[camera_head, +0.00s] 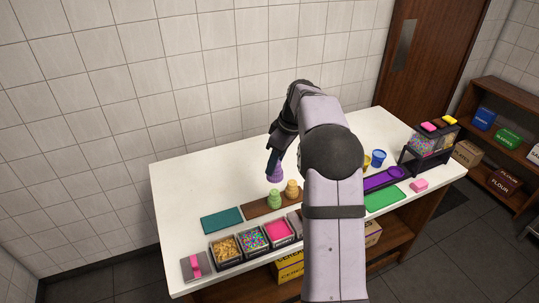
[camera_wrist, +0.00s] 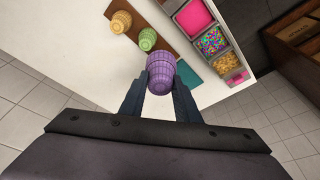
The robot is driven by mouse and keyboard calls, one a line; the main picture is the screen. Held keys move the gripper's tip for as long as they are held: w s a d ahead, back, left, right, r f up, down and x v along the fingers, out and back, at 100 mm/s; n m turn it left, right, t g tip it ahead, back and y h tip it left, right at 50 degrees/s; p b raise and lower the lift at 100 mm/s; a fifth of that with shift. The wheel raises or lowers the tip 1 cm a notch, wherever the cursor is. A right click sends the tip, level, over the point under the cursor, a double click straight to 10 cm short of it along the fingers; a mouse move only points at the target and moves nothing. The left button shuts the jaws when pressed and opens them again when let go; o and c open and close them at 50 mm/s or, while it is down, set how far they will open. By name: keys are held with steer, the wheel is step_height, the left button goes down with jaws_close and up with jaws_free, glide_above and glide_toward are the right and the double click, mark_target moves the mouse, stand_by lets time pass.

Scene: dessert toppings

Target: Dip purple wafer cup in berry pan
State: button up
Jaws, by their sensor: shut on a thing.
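My gripper (camera_head: 273,164) is shut on the purple wafer cup (camera_head: 275,172) and holds it in the air above the white table. In the wrist view the purple cup (camera_wrist: 161,70) sits between the two dark fingertips of my gripper (camera_wrist: 160,85). The berry pan (camera_head: 279,231) holds bright pink topping and stands in the row at the table's front edge; its pink filling (camera_wrist: 194,18) also shows at the top of the wrist view. The cup is behind the pan and well apart from it.
Beside the pink pan are a sprinkle pan (camera_head: 253,238) and a golden crumb pan (camera_head: 226,247). A green cup (camera_head: 274,199) and a tan cup (camera_head: 292,189) stand on a brown board (camera_head: 256,207). A teal mat (camera_head: 221,219) lies left. My arm hides the table's middle.

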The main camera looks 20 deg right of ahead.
steer(key=s+a+f+n, duration=0.1)
steer(key=s+a+f, duration=0.1)
steer(key=s+f, duration=0.6)
steer(key=shift+s+a+f+p, duration=0.25)
steer(key=shift+s+f+p, duration=0.1)
steer(key=shift+f, duration=0.35)
steer(key=shift+f, duration=0.15)
steer(key=shift+y, duration=0.3)
steer(key=shift+f+b, duration=2)
steer(key=shift+f, duration=0.6)
steer(key=shift+f+b, duration=0.35)
steer(key=shift+f+b, duration=0.35)
